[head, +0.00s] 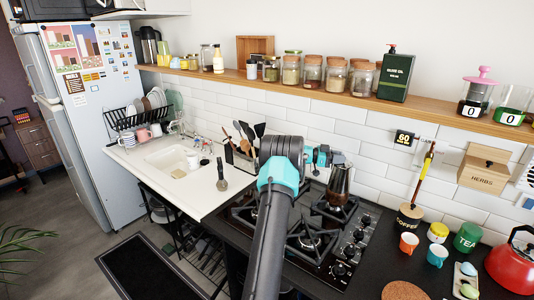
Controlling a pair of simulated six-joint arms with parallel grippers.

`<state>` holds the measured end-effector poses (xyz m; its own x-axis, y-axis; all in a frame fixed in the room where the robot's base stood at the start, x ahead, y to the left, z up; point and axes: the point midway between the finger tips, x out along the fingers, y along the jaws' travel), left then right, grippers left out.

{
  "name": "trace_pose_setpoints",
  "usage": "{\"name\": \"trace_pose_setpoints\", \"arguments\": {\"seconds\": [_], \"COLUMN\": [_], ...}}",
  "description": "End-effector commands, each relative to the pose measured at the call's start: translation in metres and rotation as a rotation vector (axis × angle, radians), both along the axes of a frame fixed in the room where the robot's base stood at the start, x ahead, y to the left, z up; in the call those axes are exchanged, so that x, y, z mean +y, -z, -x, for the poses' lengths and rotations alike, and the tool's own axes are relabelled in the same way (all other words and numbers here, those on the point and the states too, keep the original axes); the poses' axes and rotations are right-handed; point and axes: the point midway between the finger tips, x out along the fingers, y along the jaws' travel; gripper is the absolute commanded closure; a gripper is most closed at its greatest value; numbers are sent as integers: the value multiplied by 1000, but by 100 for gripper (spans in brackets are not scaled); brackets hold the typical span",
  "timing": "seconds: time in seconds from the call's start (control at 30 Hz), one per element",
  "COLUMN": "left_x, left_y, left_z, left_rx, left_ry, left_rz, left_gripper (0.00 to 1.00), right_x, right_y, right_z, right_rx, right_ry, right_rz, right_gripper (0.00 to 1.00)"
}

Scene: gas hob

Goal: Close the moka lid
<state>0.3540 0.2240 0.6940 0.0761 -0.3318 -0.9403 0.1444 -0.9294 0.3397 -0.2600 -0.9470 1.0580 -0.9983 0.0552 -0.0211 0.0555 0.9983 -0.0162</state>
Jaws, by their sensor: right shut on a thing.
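The dark metal moka pot (339,185) stands upright on the back right burner of the gas hob (310,243). My right arm reaches up from the bottom middle of the head view. My right gripper (325,157) is at the upper left of the pot, level with its top. Its fingers are shut on the moka lid, which is mostly hidden by the gripper. The lid's exact angle is too small to tell. My left gripper is not in view.
A utensil holder (243,150) stands behind my arm. A coffee jar (409,215), several cups and a red kettle (515,262) stand on the dark counter at the right. A wooden shelf (330,92) with jars runs along the wall above.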

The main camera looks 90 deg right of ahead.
Motion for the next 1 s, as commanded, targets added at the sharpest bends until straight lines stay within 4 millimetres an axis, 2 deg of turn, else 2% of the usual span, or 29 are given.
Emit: {"name": "trace_pose_setpoints", "arguments": {"seconds": [0.17, 0.2, 0.43, 0.77, 1.0], "left_x": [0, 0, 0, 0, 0], "left_y": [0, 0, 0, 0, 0], "left_z": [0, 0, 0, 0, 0], "left_rx": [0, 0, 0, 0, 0], "left_ry": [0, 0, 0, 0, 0], "left_rz": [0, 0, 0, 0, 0], "left_gripper": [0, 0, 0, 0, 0], "right_x": [0, 0, 0, 0, -2], "right_y": [0, 0, 0, 0, 0], "right_z": [0, 0, 0, -3, -27], "right_rx": [-1, -1, -1, -1, -1], "right_ry": [0, 0, 0, -1, -3], "right_rz": [0, 0, -1, -2, -2], "right_gripper": [100, 77, 55, 54, 54]}}
